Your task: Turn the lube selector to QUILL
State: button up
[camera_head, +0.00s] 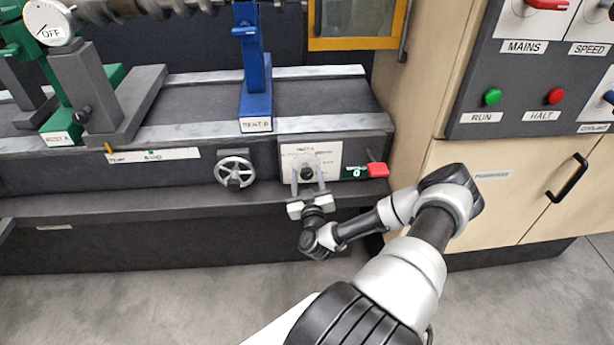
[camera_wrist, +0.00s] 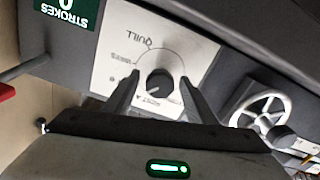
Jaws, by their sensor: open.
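The lube selector is a small dark round knob (camera_wrist: 160,84) on a white plate (camera_wrist: 115,50) on the machine's front. In the wrist view, the plate appears turned over, with QUILL printed along an arc above the knob and smaller labels beside and below it. I cannot tell clearly where the knob points. The knob also shows in the head view (camera_head: 307,173). My gripper (camera_head: 308,182) is open in front of the plate, with one finger on each side of the knob. I cannot tell whether the fingers touch it. The fingers also show in the wrist view (camera_wrist: 159,78).
A handwheel (camera_head: 235,170) is left of the plate. A red lever (camera_head: 377,169) and a green STROKES counter (camera_head: 355,172) are close on its right. A blue post (camera_head: 255,100) stands above. A cabinet with RUN (camera_head: 492,97) and HALT (camera_head: 555,96) buttons is at right.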

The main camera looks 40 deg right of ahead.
jog(key=c, duration=1)
jog(key=shift+c, duration=0.2)
jog(key=shift+m, duration=0.4)
jog(key=m, duration=0.2)
jog(key=shift+m, duration=0.4)
jog(key=m+b, duration=0.2)
jog(key=m, duration=0.3)
jog(key=shift+m, duration=0.3)
jog(key=m+b, duration=0.1)
jog(key=m, duration=0.3)
jog(key=shift+f, duration=0.1)
jog(key=shift+m+b, duration=0.8)
jog(key=shift+m, duration=1.9)
